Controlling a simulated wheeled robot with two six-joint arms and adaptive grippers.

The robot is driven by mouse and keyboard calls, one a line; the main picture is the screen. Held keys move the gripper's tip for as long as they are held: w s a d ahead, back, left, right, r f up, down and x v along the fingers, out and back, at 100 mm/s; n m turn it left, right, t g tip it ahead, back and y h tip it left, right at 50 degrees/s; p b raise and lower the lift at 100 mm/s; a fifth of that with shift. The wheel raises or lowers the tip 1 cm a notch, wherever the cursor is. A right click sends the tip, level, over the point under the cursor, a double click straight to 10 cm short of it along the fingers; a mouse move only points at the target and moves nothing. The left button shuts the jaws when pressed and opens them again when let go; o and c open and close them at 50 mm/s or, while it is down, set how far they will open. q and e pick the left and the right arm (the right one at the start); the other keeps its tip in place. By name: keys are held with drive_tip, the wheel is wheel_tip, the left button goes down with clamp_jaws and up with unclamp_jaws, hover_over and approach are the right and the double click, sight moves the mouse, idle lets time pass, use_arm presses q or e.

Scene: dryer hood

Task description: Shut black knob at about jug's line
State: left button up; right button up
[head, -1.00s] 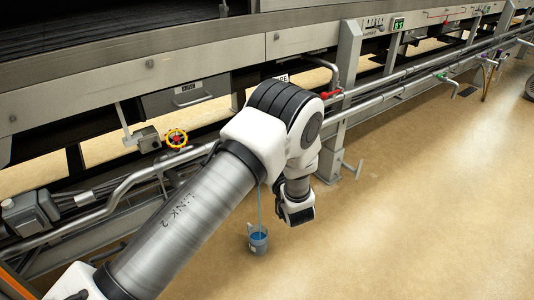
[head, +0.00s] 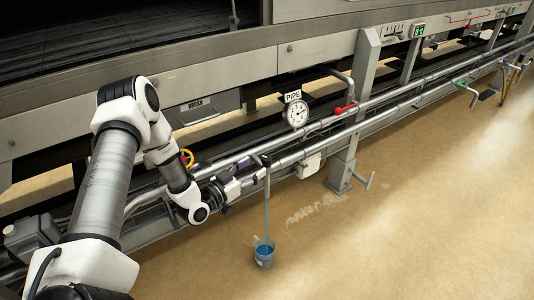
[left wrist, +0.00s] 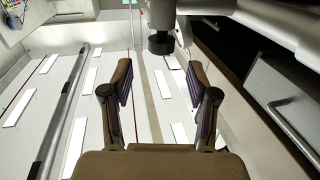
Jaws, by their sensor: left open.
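The black knob (left wrist: 160,43) shows in the left wrist view, just beyond my open fingers and roughly centred between them. In the head view the knob (head: 266,160) sits at the spout on the pipe and is small. A thin blue stream runs from the spout into the jug (head: 264,254), which stands on the floor and holds blue liquid. The jug's line is too small to make out. My left gripper (head: 248,181) is open and empty, close to the spout's left side; its fingers also show in the left wrist view (left wrist: 160,85). My right gripper is not in view.
A round gauge (head: 297,113) with a PIPE sign stands behind the pipes. A red lever (head: 344,109) is to its right. A grey post (head: 357,110) stands right of the spout. The floor at right is open.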

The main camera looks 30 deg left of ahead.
sight(267, 158)
use_arm(q)
drive_tip(key=w, duration=0.4)
drive_tip(key=w+d+b, duration=0.1)
drive_tip(key=w, duration=0.1)
drive_tip(key=shift+w+f, duration=0.25)
drive_tip(key=shift+w, duration=0.1)
clamp_jaws()
drive_tip(key=shift+a+r+m+g+h+p, duration=0.1)
drive_tip(key=shift+r+m+g+h+p, duration=0.2)
drive_tip(key=shift+m+h, duration=0.55)
drive_tip(key=shift+f+m+g+h, duration=0.15)
drive_tip(key=shift+m+g+h, duration=0.25)
drive_tip(key=shift+h, duration=0.65)
drive_tip(key=m+g+h, duration=0.2)
drive_tip(key=m+h, duration=0.1)
drive_tip(key=h, duration=0.1)
unclamp_jaws()
drive_tip(key=shift+f, duration=0.1)
